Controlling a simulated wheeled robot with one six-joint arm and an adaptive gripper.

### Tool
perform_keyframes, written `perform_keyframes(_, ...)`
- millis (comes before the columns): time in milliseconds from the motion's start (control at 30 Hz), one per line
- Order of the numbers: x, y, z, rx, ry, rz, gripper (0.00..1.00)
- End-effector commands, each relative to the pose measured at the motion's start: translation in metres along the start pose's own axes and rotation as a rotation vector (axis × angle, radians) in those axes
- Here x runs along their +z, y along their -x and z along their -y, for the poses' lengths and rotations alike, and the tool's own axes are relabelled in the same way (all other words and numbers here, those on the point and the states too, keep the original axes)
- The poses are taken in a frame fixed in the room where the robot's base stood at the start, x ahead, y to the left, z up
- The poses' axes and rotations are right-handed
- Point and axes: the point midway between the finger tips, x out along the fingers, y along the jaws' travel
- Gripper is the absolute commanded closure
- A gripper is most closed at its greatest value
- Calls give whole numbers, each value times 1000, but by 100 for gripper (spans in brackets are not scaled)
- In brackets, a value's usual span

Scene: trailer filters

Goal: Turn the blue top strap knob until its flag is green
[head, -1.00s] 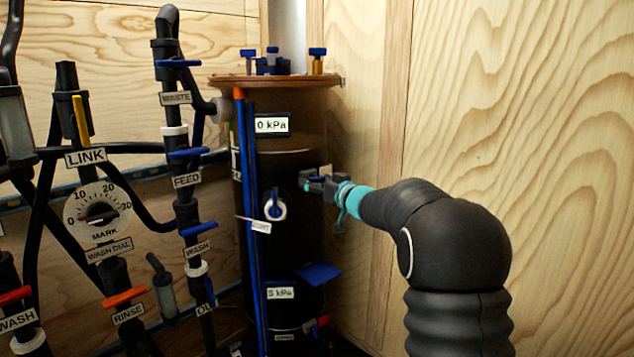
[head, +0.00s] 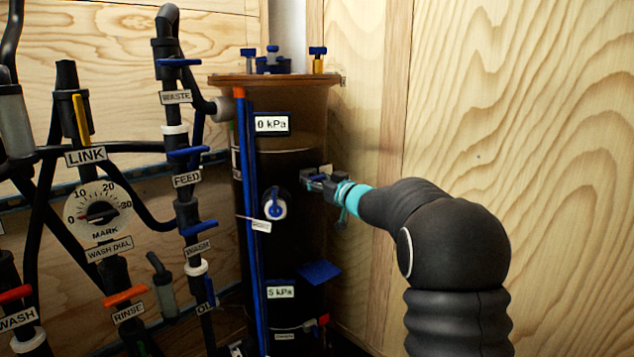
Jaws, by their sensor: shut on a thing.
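My gripper (head: 313,181) is at the right side of the dark upright vessel (head: 290,235), roughly halfway up. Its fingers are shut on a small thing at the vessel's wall. This seems to be the top strap knob, but the fingers hide it and I cannot make out its blue colour. A small pale plate (head: 326,168) shows just above the fingers. I cannot tell whether it is the flag, and I see no green on it.
A blue knob on a white ring (head: 274,207) is on the vessel's front, left of my gripper. A blue plate (head: 319,272) sticks out lower down. Pipes, valves and a wash dial (head: 98,212) crowd the left. Plywood walls (head: 520,120) stand behind and at right.

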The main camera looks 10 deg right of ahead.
Motion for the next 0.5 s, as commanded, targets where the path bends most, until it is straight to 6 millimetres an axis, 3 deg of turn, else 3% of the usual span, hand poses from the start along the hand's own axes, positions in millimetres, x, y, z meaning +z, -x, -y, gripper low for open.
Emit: perform_keyframes(500, 0, 0, -2, 1, 329, -1, 81)
